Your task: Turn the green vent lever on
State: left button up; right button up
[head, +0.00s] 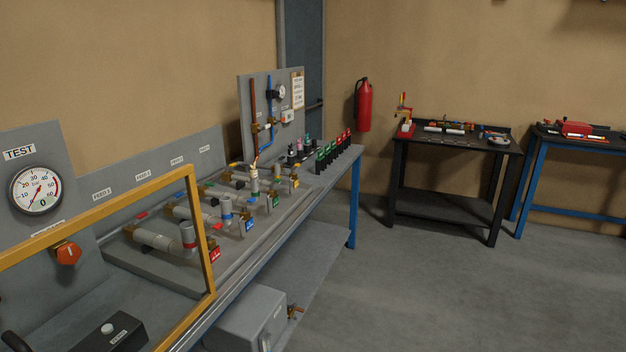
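A small green handle (208,184) shows among the pipes, between a blue handle (174,196) and a yellow one (235,165). A green tag (275,202) hangs at the front of that row. The handles are small here, and I cannot tell which is the vent lever or how it is turned. Neither of my grippers is in view.
A yellow-framed clear guard (205,240) stands at the near left, before a TEST gauge (37,190) and an orange knob (68,253). A grey box (245,320) sits under the bench. A black table (455,195) stands beyond. The floor at right is clear.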

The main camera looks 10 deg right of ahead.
aim_at(276, 181)
jog(key=i+l, duration=0.25)
jog(key=i, duration=0.25)
jog(key=i+l+z, duration=0.1)
jog(key=i+l, duration=0.15)
jog(key=i, duration=0.25)
jog(key=i+l, duration=0.2)
jog(key=i, duration=0.3)
